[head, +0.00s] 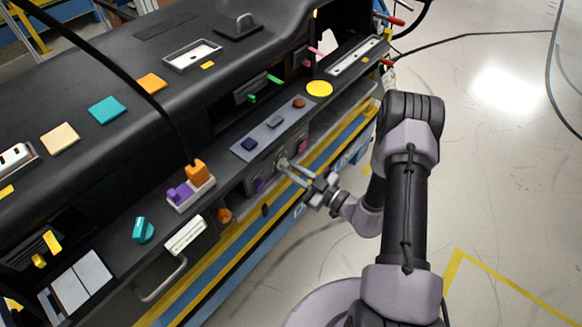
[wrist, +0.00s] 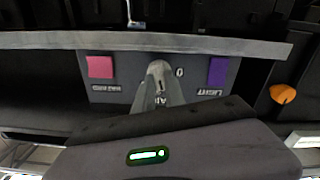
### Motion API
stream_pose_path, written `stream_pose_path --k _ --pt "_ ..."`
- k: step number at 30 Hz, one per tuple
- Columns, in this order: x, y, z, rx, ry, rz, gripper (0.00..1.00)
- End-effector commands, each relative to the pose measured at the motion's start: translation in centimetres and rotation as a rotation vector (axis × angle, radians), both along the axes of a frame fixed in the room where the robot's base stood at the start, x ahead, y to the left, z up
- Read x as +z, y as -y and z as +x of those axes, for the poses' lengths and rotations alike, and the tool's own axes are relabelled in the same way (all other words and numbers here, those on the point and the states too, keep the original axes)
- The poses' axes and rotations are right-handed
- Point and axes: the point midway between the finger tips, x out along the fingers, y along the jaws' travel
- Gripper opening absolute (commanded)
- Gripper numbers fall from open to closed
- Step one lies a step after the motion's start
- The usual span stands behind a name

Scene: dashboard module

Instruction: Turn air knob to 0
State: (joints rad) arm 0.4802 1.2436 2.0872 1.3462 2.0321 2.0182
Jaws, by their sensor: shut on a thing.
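The air knob is a small grey knob (wrist: 157,71) in the middle of a dark front panel, and the wrist view shows it upside down. A "0" mark is printed beside it on the right, and part of the label "AIR" shows below it. My gripper (wrist: 160,94) is shut on the knob, its fingers on either side. In the head view my gripper (head: 287,165) reaches the dashboard's front face from the right; the knob is mostly hidden by the fingertips there. The knob's exact pointing direction is hard to tell.
A pink button (wrist: 100,67) labelled "HAZARD" and a purple button (wrist: 218,70) labelled "LIGHT" flank the knob. An orange knob (wrist: 283,95) is farther right. The dashboard's grey ledge (wrist: 60,40) runs close by. Open floor (head: 490,180) lies right of my arm.

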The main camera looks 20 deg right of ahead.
Motion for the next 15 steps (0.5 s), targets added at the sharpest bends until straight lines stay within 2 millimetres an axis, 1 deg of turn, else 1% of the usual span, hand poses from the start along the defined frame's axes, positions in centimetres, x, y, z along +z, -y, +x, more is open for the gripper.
stream_pose_path --k 15 --pt "-0.11 -0.03 -0.10 -0.005 0.284 -0.393 0.00"
